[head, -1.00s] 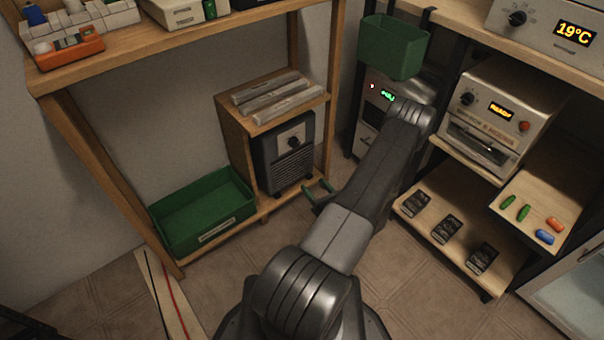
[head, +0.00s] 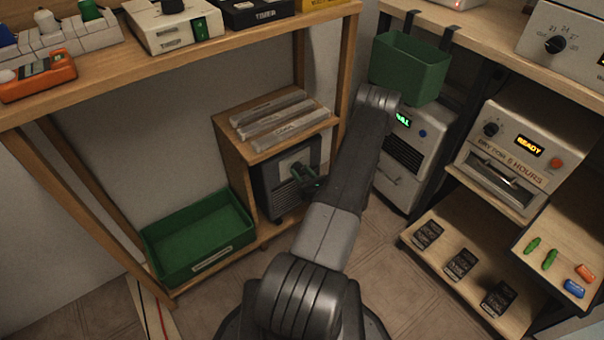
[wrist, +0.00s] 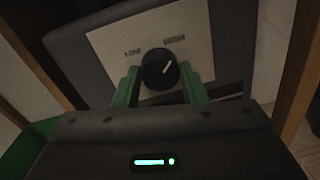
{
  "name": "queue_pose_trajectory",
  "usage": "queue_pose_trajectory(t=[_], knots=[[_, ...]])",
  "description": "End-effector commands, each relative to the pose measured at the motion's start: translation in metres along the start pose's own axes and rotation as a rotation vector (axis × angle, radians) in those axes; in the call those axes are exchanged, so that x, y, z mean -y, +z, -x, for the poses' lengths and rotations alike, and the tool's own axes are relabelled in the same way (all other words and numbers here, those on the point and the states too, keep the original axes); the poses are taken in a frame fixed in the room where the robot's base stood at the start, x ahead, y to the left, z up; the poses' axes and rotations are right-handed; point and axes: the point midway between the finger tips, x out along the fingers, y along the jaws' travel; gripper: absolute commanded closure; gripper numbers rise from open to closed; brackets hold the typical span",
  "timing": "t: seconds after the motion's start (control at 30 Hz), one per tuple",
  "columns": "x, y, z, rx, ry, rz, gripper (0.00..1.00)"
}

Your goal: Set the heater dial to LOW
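The heater (head: 268,188) is a dark box with a slatted front and a pale panel, standing under a small wooden shelf. In the wrist view its round black dial (wrist: 157,72) sits on the pale panel (wrist: 120,40), with LOW printed at upper left and HIGH at upper right. The dial's white mark points up and right, toward HIGH. My gripper (wrist: 160,90) is open, its green fingers on either side of the dial's lower part. I cannot tell whether they touch it. In the head view my gripper (head: 308,184) is at the heater's front and partly covers it.
A green bin (head: 160,241) stands left of the heater. Grey bars (head: 270,117) lie on the shelf above. Wooden posts (head: 341,75) frame the rack. A green basket (head: 410,68) hangs to the right, above a white machine (head: 402,190).

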Motion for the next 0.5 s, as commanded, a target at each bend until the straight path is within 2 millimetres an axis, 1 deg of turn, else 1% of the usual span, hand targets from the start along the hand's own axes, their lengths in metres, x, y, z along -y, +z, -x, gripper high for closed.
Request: queue_pose_trajectory(t=[0.03, 0.1, 0.33, 0.5], knots=[[-0.0003, -0.0001, 0.0002, 0.0, 0.001, 0.0, 0.74], [-0.0004, -0.0001, 0.0002, 0.0, 0.001, 0.0, 0.85], [-0.0004, -0.0011, 0.0004, 0.0, 0.002, 0.014, 0.85], [0.0, -0.0028, 0.0003, 0.004, 0.002, 0.072, 0.85]])
